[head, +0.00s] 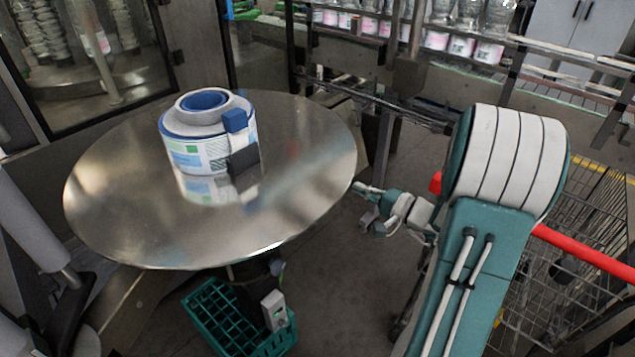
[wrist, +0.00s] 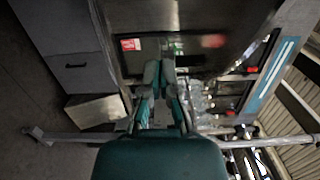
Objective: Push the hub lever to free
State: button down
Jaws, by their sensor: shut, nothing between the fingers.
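A reel of white, blue and green labels (head: 195,150) sits on a round shiny metal disc (head: 310,140) in the head view. A blue hub (head: 203,100) shows in its centre. A blue block (head: 235,120), which looks like the hub lever, stands at the reel's right side, above a dark block (head: 243,160). My gripper (head: 362,188) is beside the disc's right edge, well apart from the reel and lever. My gripper (wrist: 160,68) also shows in the wrist view, shut and empty. I cannot make out the reel or lever in the wrist view.
A green crate (head: 210,320) stands on the floor below the disc. A wire cart (head: 560,270) with a red handle (head: 590,255) is at the right. Machine rails and bottles are at the back. The disc's right half is clear.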

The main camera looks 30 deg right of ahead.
jog(key=w+a, duration=0.6)
jog(key=a, duration=0.2)
dwell(0.4)
jog(key=shift+d, duration=0.1)
